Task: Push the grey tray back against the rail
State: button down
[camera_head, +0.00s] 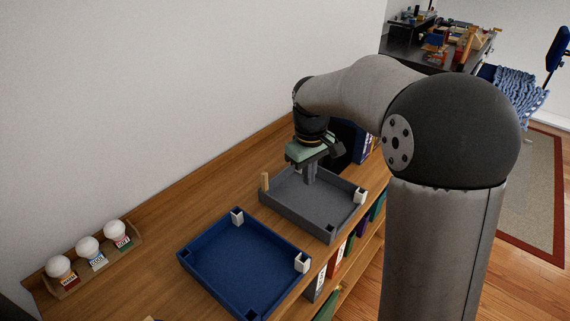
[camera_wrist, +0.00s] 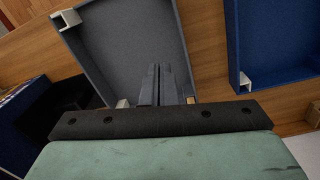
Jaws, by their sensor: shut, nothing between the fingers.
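The grey tray (camera_head: 325,208) sits on the wooden shelf top, beyond the blue tray; it also shows in the wrist view (camera_wrist: 118,45). It is empty apart from small corner pieces. My gripper (camera_head: 311,179) is shut and empty, pointing down at the tray's back part. In the wrist view its closed fingers (camera_wrist: 158,72) overlap the tray floor; I cannot tell whether they touch the tray.
The blue tray (camera_head: 221,276) lies nearer, with a narrow gap to the grey one. A wooden holder (camera_head: 75,283) with three white-topped jars stands by the wall at left. Dark blue upright items (camera_head: 345,139) stand beyond the grey tray. Bare wood lies along the wall.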

jog(key=w+a+f+n+p, duration=0.1)
jog(key=w+a+f+n, duration=0.1)
jog(key=w, duration=0.8)
jog(key=p, duration=0.2)
send_near(285, 185)
jog(key=s+d+f, duration=0.1)
jog(key=d+f, duration=0.1)
jog(key=f, duration=0.1)
jog(key=s+d+f, duration=0.1)
jog(key=f, duration=0.1)
jog(key=shift+s+f, duration=0.15)
jog(key=shift+s, duration=0.2)
jog(key=shift+w+a+f+p, duration=0.25)
jog(key=shift+w+a+p, duration=0.55)
jog(key=shift+w+a, duration=0.3)
jog(key=shift+w+a+f, duration=0.1)
jog(key=shift+w+a, duration=0.2)
jog(key=shift+w, duration=0.05)
